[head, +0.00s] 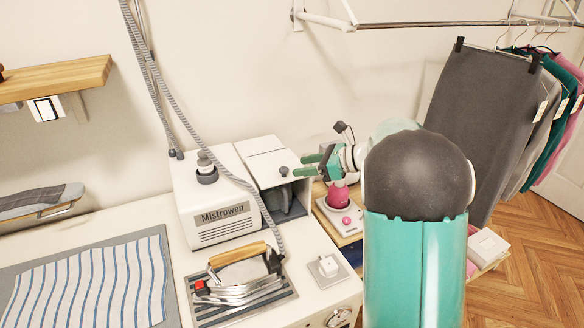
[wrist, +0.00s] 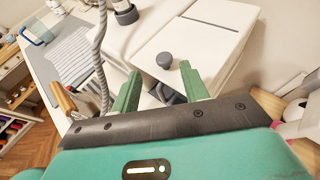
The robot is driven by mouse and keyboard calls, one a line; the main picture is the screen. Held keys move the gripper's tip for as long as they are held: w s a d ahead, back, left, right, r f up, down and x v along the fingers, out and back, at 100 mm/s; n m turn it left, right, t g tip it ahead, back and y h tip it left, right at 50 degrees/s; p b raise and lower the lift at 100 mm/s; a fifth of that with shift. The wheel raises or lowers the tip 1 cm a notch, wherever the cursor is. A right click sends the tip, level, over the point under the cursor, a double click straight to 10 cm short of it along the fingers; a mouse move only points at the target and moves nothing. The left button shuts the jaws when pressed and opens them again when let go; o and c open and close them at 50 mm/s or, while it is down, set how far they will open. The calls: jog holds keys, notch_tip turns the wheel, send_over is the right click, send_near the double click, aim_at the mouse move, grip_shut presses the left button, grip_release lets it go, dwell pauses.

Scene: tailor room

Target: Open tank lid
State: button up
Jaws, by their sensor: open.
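The tank lid (head: 272,163) is a white flap on top of the white steam station, with a dark round knob (head: 283,171) near its front edge. In the wrist view the lid (wrist: 178,47) lies flat and its knob (wrist: 164,60) shows just beyond and between my fingertips. My gripper (head: 307,166) is open and empty, to the right of the knob in the head view. In the wrist view its two green fingers (wrist: 160,78) point toward the knob and appear apart from it. A dark opening with a grey part (head: 283,201) is below the lid.
The Mistrowen unit (head: 222,214) with its dark cap stands left of the lid. A grey hose (head: 224,170) hangs over it. An iron (head: 240,268) rests on a pad in front. A pink-and-white device (head: 340,199) is beneath my arm. Clothes (head: 483,110) hang at right.

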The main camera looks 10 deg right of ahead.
aim_at(285, 169)
jog(key=x, duration=0.3)
jog(key=shift+w+f, duration=0.35)
jog(key=shift+w, duration=0.05)
jog(key=shift+w+a, duration=0.1)
jog(key=shift+a, duration=0.45)
jog(key=shift+w+f, duration=0.2)
jog(key=shift+w, duration=0.05)
jog(key=shift+s+r, duration=0.1)
jog(key=shift+s, duration=0.1)
jog(key=shift+w, duration=0.1)
grip_shut()
